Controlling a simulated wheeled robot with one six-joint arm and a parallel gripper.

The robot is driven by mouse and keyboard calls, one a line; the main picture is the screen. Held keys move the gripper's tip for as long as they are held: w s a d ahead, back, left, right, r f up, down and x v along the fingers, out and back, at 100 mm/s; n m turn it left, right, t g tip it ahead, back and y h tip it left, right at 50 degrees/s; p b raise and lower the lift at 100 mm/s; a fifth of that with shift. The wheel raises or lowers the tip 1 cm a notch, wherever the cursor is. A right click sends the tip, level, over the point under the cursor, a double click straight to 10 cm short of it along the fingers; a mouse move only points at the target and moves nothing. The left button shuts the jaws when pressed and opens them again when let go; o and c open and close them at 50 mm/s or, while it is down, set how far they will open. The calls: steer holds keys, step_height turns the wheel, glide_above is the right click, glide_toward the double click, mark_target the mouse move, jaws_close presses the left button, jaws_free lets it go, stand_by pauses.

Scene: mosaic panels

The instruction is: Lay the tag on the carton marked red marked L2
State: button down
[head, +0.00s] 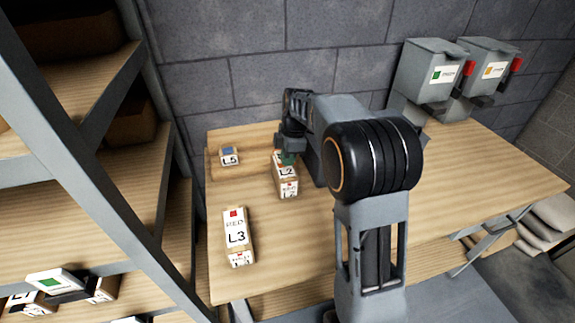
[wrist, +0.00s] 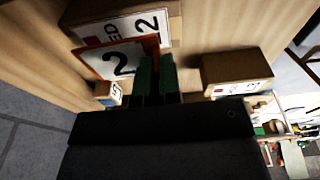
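The carton marked red and L2 (head: 288,188) stands on the table below my gripper (head: 287,157), and it also shows at the top of the wrist view (wrist: 158,12). The tag (wrist: 108,61), white with an orange border and a large 2, lies across that carton's labelled side in the wrist view. My gripper's green fingertips (wrist: 156,72) are close together at the tag's edge and appear shut on it. I cannot tell whether the tag touches the carton. The arm and fingers hide part of the carton's far end in the head view.
The L3 carton (head: 236,229) stands nearer the table's left front edge. A small L5 carton (head: 229,157) is at the back left. Two grey bins (head: 428,72) (head: 486,64) are at the back right. A shelf rack (head: 88,165) borders the left; the table's right (head: 480,172) is clear.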

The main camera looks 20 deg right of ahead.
steer(key=shift+w+a+f, duration=0.1)
steer(key=shift+w+f, duration=0.1)
steer(key=shift+f, duration=1.6)
steer(key=shift+f, duration=0.1)
steer(key=c, duration=1.3)
jaws_free()
